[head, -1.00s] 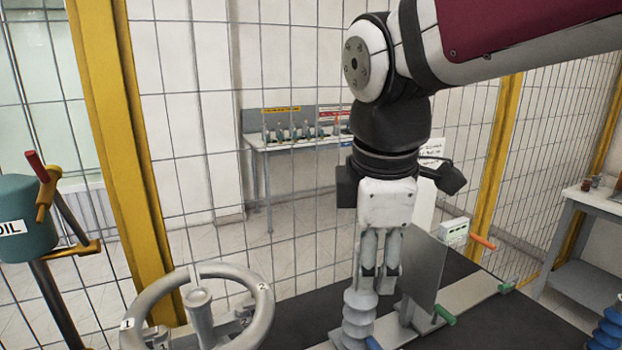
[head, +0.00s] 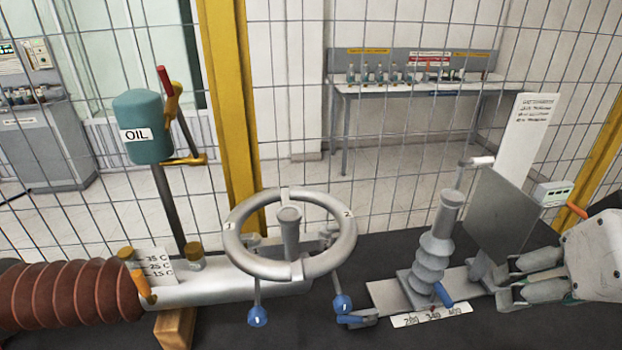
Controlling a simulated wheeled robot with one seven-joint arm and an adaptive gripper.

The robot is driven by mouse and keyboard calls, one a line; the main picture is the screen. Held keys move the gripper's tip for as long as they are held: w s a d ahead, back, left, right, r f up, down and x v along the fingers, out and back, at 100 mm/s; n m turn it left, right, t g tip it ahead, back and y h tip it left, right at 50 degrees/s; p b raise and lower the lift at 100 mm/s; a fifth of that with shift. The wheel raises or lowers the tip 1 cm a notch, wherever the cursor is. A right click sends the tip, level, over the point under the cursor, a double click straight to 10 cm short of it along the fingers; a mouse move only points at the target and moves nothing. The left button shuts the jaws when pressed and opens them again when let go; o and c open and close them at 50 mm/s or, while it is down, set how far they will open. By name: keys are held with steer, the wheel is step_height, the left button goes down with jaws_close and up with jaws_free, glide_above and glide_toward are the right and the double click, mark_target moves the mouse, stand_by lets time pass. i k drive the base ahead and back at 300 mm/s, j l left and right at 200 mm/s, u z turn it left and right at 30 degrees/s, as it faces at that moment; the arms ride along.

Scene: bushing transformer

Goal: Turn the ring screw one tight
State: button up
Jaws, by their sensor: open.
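A grey ring (head: 247,272) marked 1 and 2 stands around a grey central post (head: 290,235). Ring screw one (head: 257,316) has a blue knob with a number on it, on a thin stem below the ring's left part. A second blue-knobbed screw (head: 341,304) hangs below the ring's right part. My gripper (head: 514,279) is at the right edge, its fingers apart and pointing left, with nothing seen between them. It is well to the right of the ring, beside the grey plate. How far the screws are turned cannot be told.
A ribbed grey insulator (head: 432,262) and an upright grey plate (head: 502,215) stand between the ring and my gripper. A brown ribbed bushing (head: 70,293) lies left. A teal oil can (head: 150,127) stands behind. A mesh fence (head: 290,160) closes the back.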

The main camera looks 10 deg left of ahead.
mark_target(258, 316)
steer(key=u, duration=1.2)
steer(key=k+j, duration=0.1)
steer(key=i+j+z, duration=0.15)
steer(key=j+z, duration=0.15)
steer(key=i+j+z, duration=0.25)
steer(key=j, duration=0.15)
steer(key=k+u, duration=0.2)
steer(key=k, duration=0.25)
steer(key=k+j+u, duration=0.15)
steer(key=k, duration=0.3)
steer(key=k+j+u, duration=0.2)
steer(key=k, duration=0.25)
